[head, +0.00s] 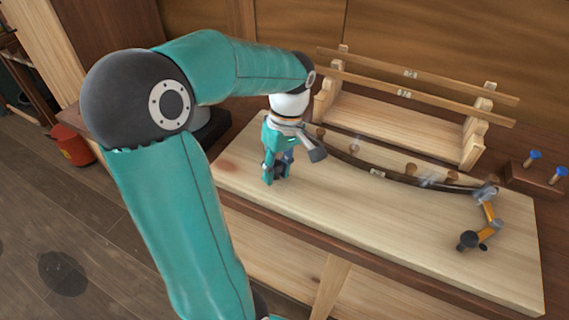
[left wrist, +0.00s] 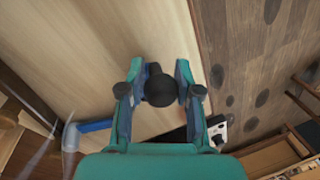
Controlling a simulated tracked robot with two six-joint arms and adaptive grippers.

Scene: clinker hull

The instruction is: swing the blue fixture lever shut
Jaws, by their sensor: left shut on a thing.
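The blue fixture lever (head: 289,156) is at the left end of the bench top, mostly hidden by my left gripper (head: 274,172). In the left wrist view its blue bar (left wrist: 96,126) runs in from a grey metal piece at the left and passes behind a finger. Its black round knob (left wrist: 160,86) lies between the two fingers of my left gripper (left wrist: 159,90), which is shut on it. The grey clamp part (head: 312,148) beside the gripper reaches toward the dark curved plank (head: 400,178). My right gripper is not in view.
An orange lever (head: 487,212) with a black knob stands at the plank's right end. Several wooden pegs line the plank. A rack with two wooden strips (head: 410,94) stands behind. Blue-headed pins (head: 535,155) sit at far right. The front bench top (head: 370,225) is clear.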

